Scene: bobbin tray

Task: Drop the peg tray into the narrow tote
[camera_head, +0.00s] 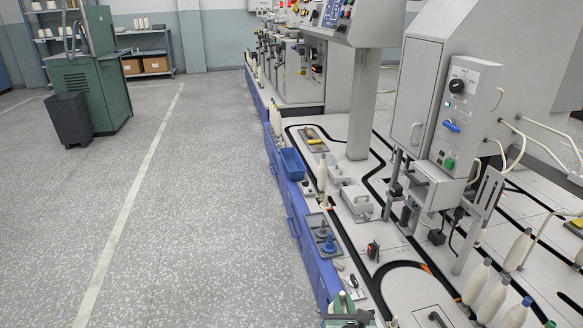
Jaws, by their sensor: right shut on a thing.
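My right gripper (357,317), dark, is at the bottom edge of the head view, low over the front of the machine bench. It is shut on a grey tray with green pegs (343,299), mostly cut off by the frame; this looks like the peg tray. A blue open tote (291,163), small and narrow, sits at the bench's left edge, farther off and up-left of the gripper. My left gripper is not in view.
Another grey tray with blue pegs (328,244) lies on the bench between gripper and tote. A cream bobbin (322,174) stands beside the tote. Cream bobbins (494,299) stand at lower right. A grey control box (465,115) rises at right.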

